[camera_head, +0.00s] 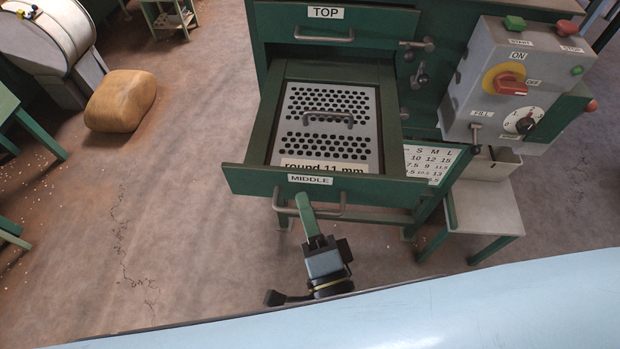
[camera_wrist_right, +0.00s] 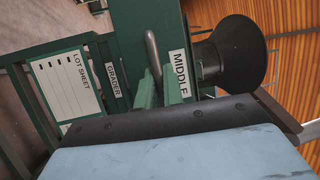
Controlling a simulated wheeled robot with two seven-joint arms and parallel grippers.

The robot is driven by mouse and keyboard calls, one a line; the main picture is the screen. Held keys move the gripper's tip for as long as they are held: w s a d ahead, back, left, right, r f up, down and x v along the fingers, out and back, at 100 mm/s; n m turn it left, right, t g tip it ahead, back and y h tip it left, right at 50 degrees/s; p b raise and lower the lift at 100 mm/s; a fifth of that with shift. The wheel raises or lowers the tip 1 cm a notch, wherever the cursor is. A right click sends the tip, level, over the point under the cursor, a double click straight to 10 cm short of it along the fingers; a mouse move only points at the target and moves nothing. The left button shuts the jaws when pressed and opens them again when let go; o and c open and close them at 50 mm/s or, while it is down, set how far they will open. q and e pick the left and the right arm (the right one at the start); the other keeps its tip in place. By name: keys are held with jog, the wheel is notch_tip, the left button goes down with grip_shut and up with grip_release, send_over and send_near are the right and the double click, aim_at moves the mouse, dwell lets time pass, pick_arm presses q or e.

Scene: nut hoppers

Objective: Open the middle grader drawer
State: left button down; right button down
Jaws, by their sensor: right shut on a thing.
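The middle grader drawer (camera_head: 243,181), green and labelled MIDDLE, stands pulled out from the green cabinet. A grey perforated screen with its own small handle and the label "round 11 mm" lies in it. The drawer's grey bar handle (camera_head: 335,211) is on its front, and it also shows in the wrist view (camera_wrist_right: 152,48). My right gripper (camera_head: 304,201) comes from below with green fingers shut on the handle, left of its middle. Its fingers also show in the wrist view (camera_wrist_right: 160,88). My left gripper is not in view.
The TOP drawer (camera_head: 277,25) above is shut. A control box (camera_head: 510,85) with a red switch is at the right, above a small stand (camera_head: 487,208). A brown sack (camera_head: 120,100) lies on the floor at left. The floor in front is mostly clear.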

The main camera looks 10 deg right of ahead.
jog(key=shift+s+a, duration=0.2)
jog(key=shift+s, duration=0.45)
jog(key=shift+s+a, duration=0.15)
jog(key=shift+s, duration=0.5)
jog(key=c, duration=1.5)
grip_release()
jog(key=shift+c, duration=0.2)
